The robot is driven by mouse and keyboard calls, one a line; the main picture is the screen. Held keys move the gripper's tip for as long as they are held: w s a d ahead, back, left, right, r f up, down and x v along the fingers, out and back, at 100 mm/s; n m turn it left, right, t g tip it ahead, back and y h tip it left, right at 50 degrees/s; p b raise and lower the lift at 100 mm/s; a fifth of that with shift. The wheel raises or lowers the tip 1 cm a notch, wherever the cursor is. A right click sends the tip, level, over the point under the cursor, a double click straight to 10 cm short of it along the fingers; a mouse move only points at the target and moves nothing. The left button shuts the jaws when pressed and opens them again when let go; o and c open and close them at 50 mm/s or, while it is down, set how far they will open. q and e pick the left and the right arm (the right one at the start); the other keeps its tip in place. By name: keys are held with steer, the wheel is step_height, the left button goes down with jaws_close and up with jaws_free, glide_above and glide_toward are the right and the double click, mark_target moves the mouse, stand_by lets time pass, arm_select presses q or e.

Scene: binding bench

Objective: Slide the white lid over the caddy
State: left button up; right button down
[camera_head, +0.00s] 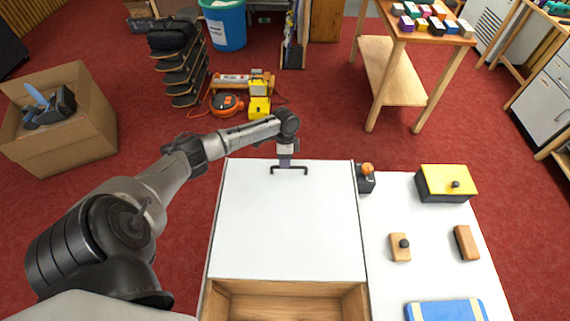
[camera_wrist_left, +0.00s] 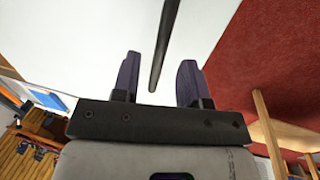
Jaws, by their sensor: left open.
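The white lid (camera_head: 285,225) is a large flat panel that covers the far part of the wooden caddy (camera_head: 288,287) in the head view. The caddy's near end is uncovered and shows its bare wooden inside. A dark bar handle (camera_head: 275,168) stands near the lid's far edge. My left gripper (camera_head: 289,167) is at this handle, reaching in from the left. In the left wrist view, my left gripper (camera_wrist_left: 160,67) is open, with the dark handle bar (camera_wrist_left: 165,45) showing between its two fingers. I cannot tell whether they touch. My right gripper is not in view.
Right of the lid, a white surface (camera_head: 425,215) holds a yellow-topped box (camera_head: 447,182), a dark block with an orange knob (camera_head: 366,180), a knobbed wooden block (camera_head: 399,248), a brown block (camera_head: 466,243) and a blue item (camera_head: 446,310). A cardboard box (camera_head: 60,135) stands on the floor at left.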

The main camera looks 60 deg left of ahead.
arm_select(q)
steer(key=shift+s+d+f, duration=0.1)
steer(key=shift+d+f, duration=0.1)
steer(key=shift+f, duration=0.95)
steer(key=shift+c, duration=0.3)
jaws_close()
